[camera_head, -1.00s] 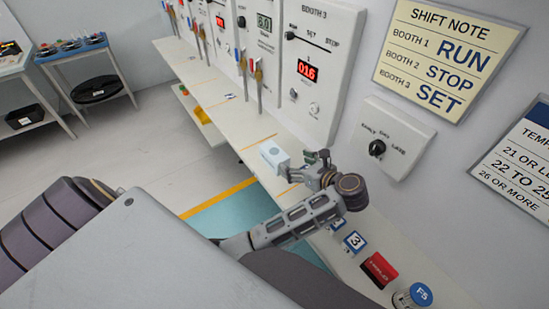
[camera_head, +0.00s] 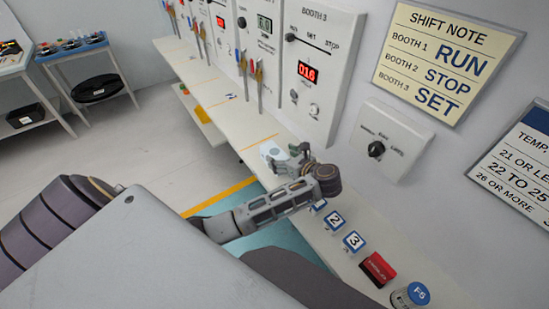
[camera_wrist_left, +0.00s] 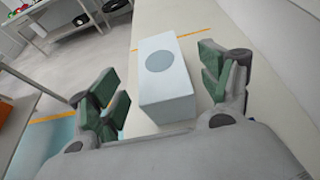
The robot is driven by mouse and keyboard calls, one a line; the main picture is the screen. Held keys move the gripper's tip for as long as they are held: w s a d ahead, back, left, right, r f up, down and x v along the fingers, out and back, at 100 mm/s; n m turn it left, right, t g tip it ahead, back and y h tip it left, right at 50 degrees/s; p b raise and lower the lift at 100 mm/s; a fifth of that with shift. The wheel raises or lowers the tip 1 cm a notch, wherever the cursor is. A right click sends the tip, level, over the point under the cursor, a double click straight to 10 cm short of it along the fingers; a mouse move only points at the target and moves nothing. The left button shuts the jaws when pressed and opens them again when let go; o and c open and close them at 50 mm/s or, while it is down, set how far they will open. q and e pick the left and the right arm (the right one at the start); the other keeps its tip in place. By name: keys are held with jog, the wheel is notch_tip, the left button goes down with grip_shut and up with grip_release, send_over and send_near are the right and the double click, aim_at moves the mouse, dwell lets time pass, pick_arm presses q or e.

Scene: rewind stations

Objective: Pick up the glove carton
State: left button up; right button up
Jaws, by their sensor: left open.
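The glove carton appears to be the pale box with a grey circle on top (camera_wrist_left: 168,90), standing on the white counter in the left wrist view. In the head view the carton (camera_head: 271,150) is partly covered by my left gripper (camera_head: 290,158). The left gripper in the left wrist view (camera_wrist_left: 162,88) is open, with one green-padded finger on each side of the carton. A gap shows at the left finger; the right finger is close to the carton, and I cannot tell whether it touches. My right gripper is not in view.
The counter (camera_head: 229,112) runs along the wall under the booth panels (camera_head: 312,70). Numbered tags (camera_head: 354,241), a red box (camera_head: 379,268) and a blue-topped can (camera_head: 417,294) stand at its near end. Levers (camera_head: 259,80) rise beyond the carton. A side table (camera_head: 110,72) stands far left.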

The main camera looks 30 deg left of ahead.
aim_at(275, 152)
pick_arm(q)
jog(key=shift+w+a, duration=0.15)
jog(key=shift+a, duration=0.15)
jog(key=shift+w+a+f, duration=0.15)
jog(key=shift+a, duration=0.35)
jog(key=shift+w+a+f+p, duration=0.15)
jog(key=shift+w+a+p, duration=0.05)
jog(key=shift+a+p, duration=0.25)
jog(key=shift+x, duration=0.95)
jog(key=shift+w+a+f, duration=0.1)
jog(key=shift+a+f, duration=0.1)
jog(key=shift+a, duration=0.05)
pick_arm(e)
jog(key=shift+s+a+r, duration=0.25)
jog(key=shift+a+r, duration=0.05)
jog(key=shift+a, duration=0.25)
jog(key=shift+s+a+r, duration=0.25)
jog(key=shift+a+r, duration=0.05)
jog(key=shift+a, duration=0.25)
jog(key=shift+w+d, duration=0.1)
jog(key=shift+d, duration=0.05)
